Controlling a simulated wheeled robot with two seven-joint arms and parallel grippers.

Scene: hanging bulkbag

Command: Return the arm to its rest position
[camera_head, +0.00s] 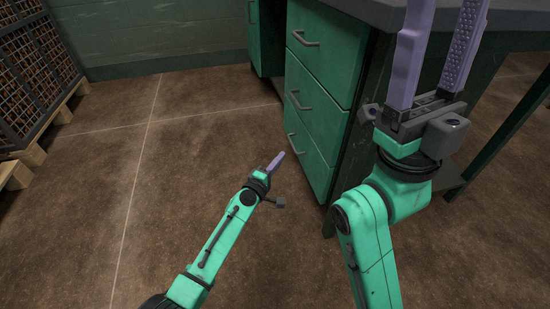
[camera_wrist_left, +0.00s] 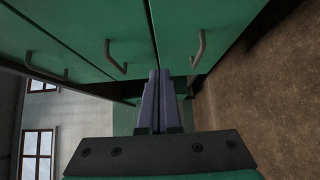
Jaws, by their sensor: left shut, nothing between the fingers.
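My left arm reaches in from the bottom left of the head view. Its gripper (camera_head: 276,161) is shut and empty, low over the brown floor, to the left of the green drawer cabinet. In the left wrist view the purple fingers of this gripper (camera_wrist_left: 160,85) lie side by side, pointing towards the cabinet's drawer fronts. My right gripper (camera_head: 440,50) is raised at the right of the head view. Its two long purple fingers stand wide apart with nothing between them, and their ends run towards the top edge of the picture.
The green drawer cabinet (camera_head: 318,100) with metal handles stands under a grey worktop (camera_head: 390,13), close to both arms. A wire-mesh crate (camera_head: 35,65) sits on a wooden pallet (camera_head: 30,153) at the far left. The floor (camera_head: 140,190) between pallet and left arm is clear.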

